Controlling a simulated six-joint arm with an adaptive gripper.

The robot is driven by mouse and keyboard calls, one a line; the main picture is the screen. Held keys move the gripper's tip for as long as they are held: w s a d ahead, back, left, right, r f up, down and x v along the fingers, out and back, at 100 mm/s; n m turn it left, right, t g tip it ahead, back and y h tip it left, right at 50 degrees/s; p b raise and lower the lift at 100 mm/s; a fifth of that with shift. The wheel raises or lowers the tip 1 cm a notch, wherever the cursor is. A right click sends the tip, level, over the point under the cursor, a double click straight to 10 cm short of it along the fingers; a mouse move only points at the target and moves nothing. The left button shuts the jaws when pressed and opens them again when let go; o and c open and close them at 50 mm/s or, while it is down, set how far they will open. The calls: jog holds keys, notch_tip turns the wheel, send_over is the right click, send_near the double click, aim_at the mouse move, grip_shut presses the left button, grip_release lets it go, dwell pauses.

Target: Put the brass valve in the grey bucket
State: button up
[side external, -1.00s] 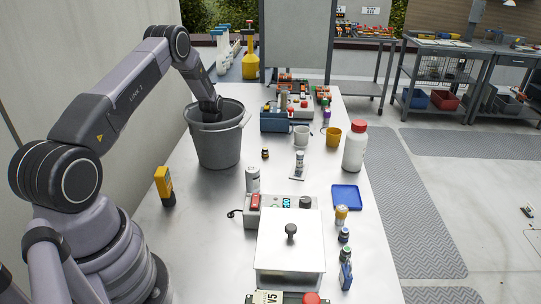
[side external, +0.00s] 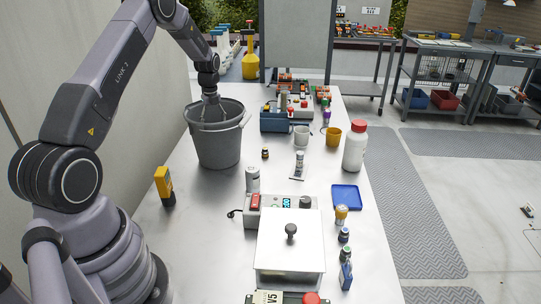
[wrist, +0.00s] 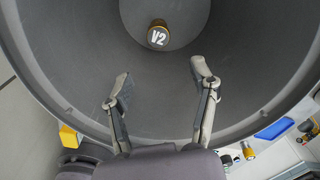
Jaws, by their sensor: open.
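The grey bucket (side external: 219,148) stands upright on the left of the metal bench; its inside fills most of the wrist view (wrist: 70,75).
A yellow meter (side external: 164,186) stands in front of the bucket. A lidded metal box (side external: 291,245) is near the front. Bare bench surrounds the bucket's right side.

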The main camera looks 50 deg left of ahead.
jog(key=s+d+r+n+t, duration=0.1)
jog(key=s+d+r+n, duration=0.35)
jog(key=d+r, duration=0.7)
jog(key=s+d+r+n+t, duration=0.2)
jog(key=s+d+r+n, duration=0.35)
jog(key=r, duration=0.85)
jog(key=s+d+r+n+t, duration=0.2)
jog(key=s+d+n, duration=0.8)
jog(key=s, duration=0.7)
jog(key=d, duration=0.2)
jog(key=shift+s+d+t, duration=0.3)
jog(key=shift+d, duration=0.05)
